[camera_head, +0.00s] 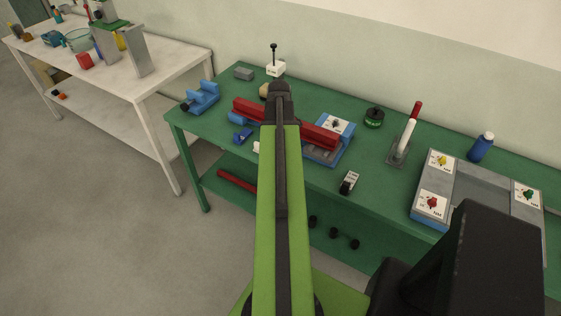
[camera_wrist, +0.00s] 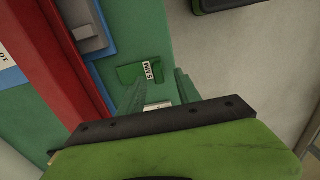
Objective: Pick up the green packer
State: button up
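The green packer (camera_wrist: 132,75) lies flat on the green bench in the wrist view, a small plate with a white label reading 5 MM. It is just beyond my fingertips and seems apart from them. My gripper (camera_wrist: 157,90) is open, with its two fingers spread and a gap between them. A small pale labelled piece (camera_wrist: 157,105) shows low in that gap; I cannot tell whether it touches a finger. In the head view my arm covers the middle of the bench, and I cannot make out the packer or my fingertips there.
A long red bar (camera_head: 320,137) runs across the green bench (camera_head: 290,96), close left of the packer in the wrist view. A blue-grey block (camera_head: 338,126), a blue vise (camera_head: 203,97), a red-handled lever (camera_head: 408,130) and a blue bottle (camera_head: 481,148) stand around.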

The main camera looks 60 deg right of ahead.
notch_tip(320, 180, down, 5)
jog(key=b, duration=0.4)
jog(key=shift+d+r, duration=0.1)
jog(key=shift+r, duration=0.15)
grip_shut()
